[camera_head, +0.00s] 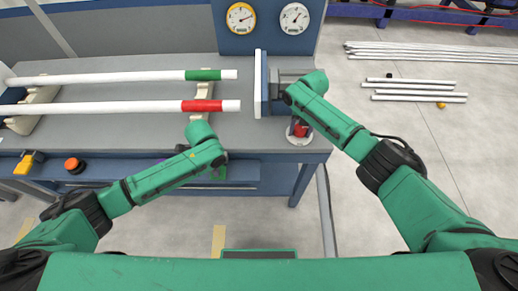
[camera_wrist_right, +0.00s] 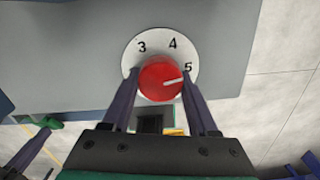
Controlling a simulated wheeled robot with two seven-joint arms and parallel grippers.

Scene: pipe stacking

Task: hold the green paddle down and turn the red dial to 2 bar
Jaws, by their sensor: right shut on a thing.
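The red dial (camera_wrist_right: 158,83) sits on a round white plate marked 3, 4 and 5 in the right wrist view. Its white mark points right, close to the 5. My right gripper (camera_wrist_right: 160,90) is shut on the dial, one finger on each side. In the head view the dial (camera_head: 301,129) shows below my right wrist at the bench's right front. My left arm ends at the bench's front edge, where my left gripper (camera_head: 208,158) is mostly hidden by its own wrist. A small green part (camera_head: 222,172), perhaps the paddle, shows beside it; whether they touch is unclear.
Two white pipes, with a green band (camera_head: 203,75) and a red band (camera_head: 202,106), lie on supports on the bench. Two gauges (camera_head: 241,18) (camera_head: 294,18) are on the panel behind. Loose pipes (camera_head: 415,85) lie on the floor.

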